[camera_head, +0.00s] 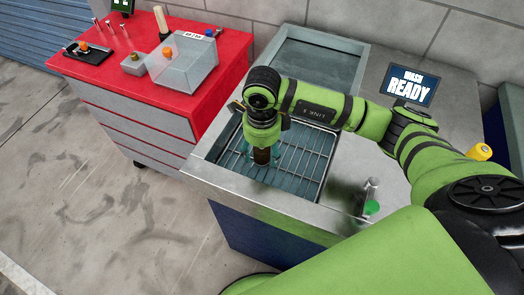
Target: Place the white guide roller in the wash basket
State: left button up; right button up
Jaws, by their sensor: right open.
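The wash basket (313,160) is a wire rack set in the steel sink of the wash station. My right gripper (261,157) points down over the left part of the basket. It is open, seen from above and behind, and its fingertips are small and dark. I see no white roller clearly at the gripper; the arm and gripper hide part of the basket below. A pale cream cylinder (161,20) stands upright on the red cabinet at the back left. I cannot tell whether it is the guide roller. My left gripper is not in view.
The red cabinet (120,77) carries a clear box (188,68), a black tray (88,53) and small orange-topped parts. A screen reading "WASH READY" (409,86) stands behind the station. A metal post (370,190) and green button (371,207) are at front right. Floor at left is clear.

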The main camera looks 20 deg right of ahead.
notch_tip(320, 180, up, 10)
jog(key=shift+b, duration=1.05)
jog(key=shift+r, duration=0.65)
